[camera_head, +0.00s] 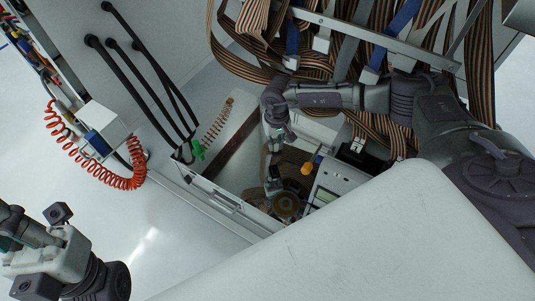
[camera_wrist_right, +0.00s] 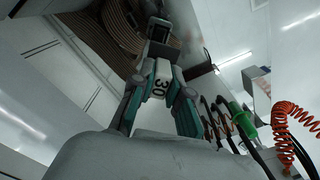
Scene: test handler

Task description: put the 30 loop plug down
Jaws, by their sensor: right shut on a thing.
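The 30 loop plug (camera_wrist_right: 160,84) is a pale block marked "30", seen in the right wrist view. My right gripper (camera_wrist_right: 158,98) is shut on it, with a grey-teal finger on each side. In the head view my right gripper (camera_head: 272,168) reaches down into the open white box of the machine, beside its inner wall. The plug is small and dark there, and I cannot tell if it touches anything below. My left gripper (camera_head: 12,243) is partly cut off at the lower left, away from the box; its fingers do not show clearly.
A grey instrument box (camera_head: 338,181) stands close to the right of my right gripper. Brown ribbon cables (camera_head: 262,75) hang behind it. A green connector (camera_head: 197,149) on a coiled cord is at the box's left edge. An orange coiled hose (camera_head: 72,150) hangs farther left.

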